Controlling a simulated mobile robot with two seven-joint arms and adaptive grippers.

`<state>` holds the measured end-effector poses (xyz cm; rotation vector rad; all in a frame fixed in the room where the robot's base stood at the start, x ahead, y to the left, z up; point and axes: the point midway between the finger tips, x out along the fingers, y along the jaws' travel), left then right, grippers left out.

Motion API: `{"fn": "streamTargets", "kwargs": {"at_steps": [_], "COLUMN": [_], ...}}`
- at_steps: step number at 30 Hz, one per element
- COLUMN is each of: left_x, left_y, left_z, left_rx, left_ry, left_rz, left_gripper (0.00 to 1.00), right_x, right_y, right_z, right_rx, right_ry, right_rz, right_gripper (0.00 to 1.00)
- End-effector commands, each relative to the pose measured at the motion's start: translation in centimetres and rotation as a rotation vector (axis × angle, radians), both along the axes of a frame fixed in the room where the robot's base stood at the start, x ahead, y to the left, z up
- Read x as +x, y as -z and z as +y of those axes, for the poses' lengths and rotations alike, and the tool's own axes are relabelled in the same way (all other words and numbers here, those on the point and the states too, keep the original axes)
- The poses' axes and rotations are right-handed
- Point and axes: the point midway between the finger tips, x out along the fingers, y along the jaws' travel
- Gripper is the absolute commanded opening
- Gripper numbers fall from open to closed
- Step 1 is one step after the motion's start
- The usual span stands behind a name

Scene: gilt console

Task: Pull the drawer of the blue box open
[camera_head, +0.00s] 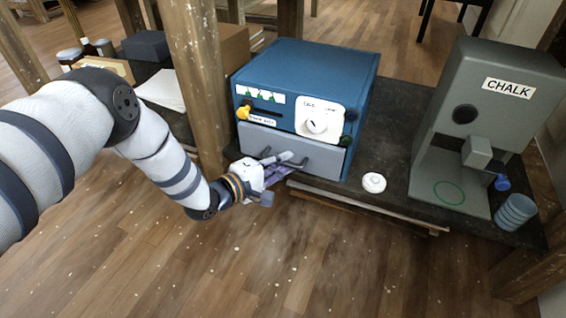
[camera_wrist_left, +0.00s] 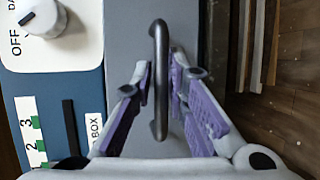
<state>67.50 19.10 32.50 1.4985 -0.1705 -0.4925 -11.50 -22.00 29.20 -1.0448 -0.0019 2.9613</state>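The blue box (camera_head: 310,62) stands on the dark console top. Its grey drawer (camera_head: 328,160) is at the bottom of its front and looks flush with the box. The drawer's dark bar handle (camera_wrist_left: 160,100) shows clearly in the left wrist view. My left gripper (camera_head: 278,166) is at the drawer front. In the left wrist view its two purple-padded fingers (camera_wrist_left: 160,66) stand open, one on each side of the handle, with gaps beside the bar. In the head view the gripper partly hides the handle. My right gripper is not in view.
A wooden post (camera_head: 200,90) stands close left of the box, beside my left arm. A white round piece (camera_head: 374,183) lies right of the drawer. A grey chalk dispenser (camera_head: 500,110) and a blue-grey ridged cup (camera_head: 514,212) stand further right. The floor in front is clear.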

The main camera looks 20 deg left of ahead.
Motion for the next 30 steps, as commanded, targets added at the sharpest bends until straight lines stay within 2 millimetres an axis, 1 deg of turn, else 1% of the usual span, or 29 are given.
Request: {"fn": "streamTargets", "kwargs": {"at_steps": [9,11,14,17,21,27,30], "left_x": [-0.1,-0.5,-1.6,-3.7,-7.5,-12.6,-14.8], "left_y": [0.0,0.0,-0.3,-0.5,-0.7,-0.5,-0.4], "left_z": [0.0,0.0,0.1,0.2,0.3,0.4,0.6], "left_rx": [-0.001,-0.001,-0.001,-0.001,-0.003,-0.003,-0.003], "left_ry": [0.000,0.000,-0.001,-0.001,-0.001,-0.001,-0.003], "left_rz": [0.000,0.002,0.002,0.003,0.001,0.000,-0.001], "left_gripper": [0.00,0.00,0.00,0.00,0.00,0.00,0.00], "right_x": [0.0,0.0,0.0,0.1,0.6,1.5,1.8], "right_y": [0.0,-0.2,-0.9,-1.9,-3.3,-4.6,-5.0], "right_z": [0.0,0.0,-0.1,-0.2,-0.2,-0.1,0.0], "right_rx": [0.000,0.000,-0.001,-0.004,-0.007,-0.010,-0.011], "right_ry": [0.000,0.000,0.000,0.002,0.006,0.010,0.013], "right_rz": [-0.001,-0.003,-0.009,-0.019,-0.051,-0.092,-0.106], "right_gripper": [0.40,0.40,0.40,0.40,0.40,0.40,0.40]}}
